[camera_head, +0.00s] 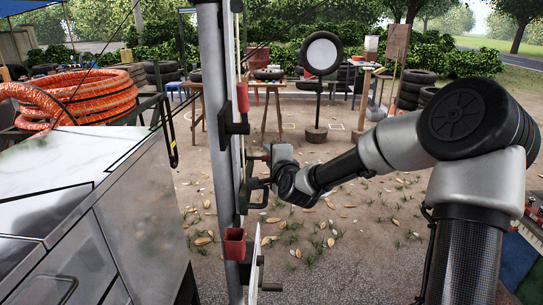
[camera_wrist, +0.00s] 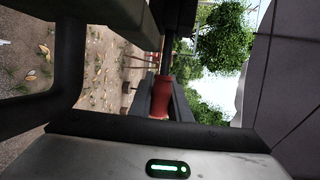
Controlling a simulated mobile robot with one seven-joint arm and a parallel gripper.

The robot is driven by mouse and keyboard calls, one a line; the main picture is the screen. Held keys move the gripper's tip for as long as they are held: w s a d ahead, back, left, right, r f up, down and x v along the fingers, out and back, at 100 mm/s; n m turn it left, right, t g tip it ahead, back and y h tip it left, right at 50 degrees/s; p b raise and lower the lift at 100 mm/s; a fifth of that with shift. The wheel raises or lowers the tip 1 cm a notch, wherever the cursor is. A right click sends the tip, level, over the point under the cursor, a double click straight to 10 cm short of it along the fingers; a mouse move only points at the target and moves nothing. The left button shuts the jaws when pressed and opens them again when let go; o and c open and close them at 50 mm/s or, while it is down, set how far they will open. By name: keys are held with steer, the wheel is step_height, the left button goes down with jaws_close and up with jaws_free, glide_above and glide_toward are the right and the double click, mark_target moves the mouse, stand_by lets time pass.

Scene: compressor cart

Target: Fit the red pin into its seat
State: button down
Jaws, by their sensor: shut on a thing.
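My gripper (camera_head: 259,182) is beside the upright metal post in the head view, its fingers close to the post's near-right side. In the wrist view my gripper (camera_wrist: 168,108) is shut on a red piece (camera_wrist: 161,92), which looks like the red pin. The pin in my gripper is mostly hidden in the head view. A red cup-like holder (camera_head: 234,244) sits low on the post, and another red part (camera_head: 243,98) sits higher, by a black bracket. I cannot tell which of these is the pin's seat.
The metal post (camera_head: 213,130) rises close left of my gripper. A grey metal cabinet (camera_head: 150,220) and a coiled orange hose (camera_head: 95,95) are at left. Wooden tables and tyres stand farther back. Open leaf-strewn ground (camera_head: 330,245) lies below my arm.

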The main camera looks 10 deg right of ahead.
steer(key=shift+a, duration=0.35)
steer(key=c, duration=1.6)
jaws_free()
steer(key=shift+a, duration=0.1)
steer(key=shift+s+d+r+p, duration=0.35)
steer(key=shift+s+r+p, duration=0.15)
steer(key=shift+s, duration=2.35)
steer(key=shift+s+d+r+p, duration=0.4)
steer(key=shift+s+p, duration=0.25)
steer(key=shift+s, duration=2.15)
steer(key=shift+s+d+r+p, duration=0.4)
steer(key=shift+s+p, duration=0.15)
steer(key=shift+s, duration=2.3)
steer(key=shift+c, duration=0.3)
